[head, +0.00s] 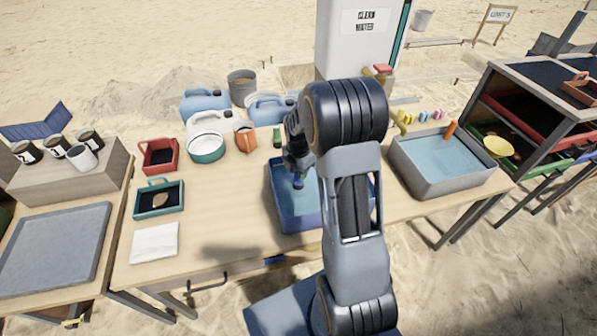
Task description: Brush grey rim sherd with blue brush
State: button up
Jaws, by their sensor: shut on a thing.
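My gripper (297,172) points down over the blue basin (301,224), which holds water, in the middle of the table. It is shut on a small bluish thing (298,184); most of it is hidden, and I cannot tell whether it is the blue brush. I cannot make out a grey rim sherd. A small tan piece (160,200) lies in the teal tray (146,211) on the left of the table. My arm covers the right part of the blue basin.
A red tray (145,163), a round green-rimmed tub (205,148) and an orange container (245,137) stand behind left. A white cloth (155,242) lies front left. A grey water basin (450,188) stands right. Blue jugs (205,102) are at the back. The table between cloth and blue basin is clear.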

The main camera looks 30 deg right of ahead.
jog(key=shift+r, duration=0.15)
jog(key=shift+r+p, duration=3.3)
jog(key=shift+r, duration=1.1)
jog(key=shift+r, duration=0.1)
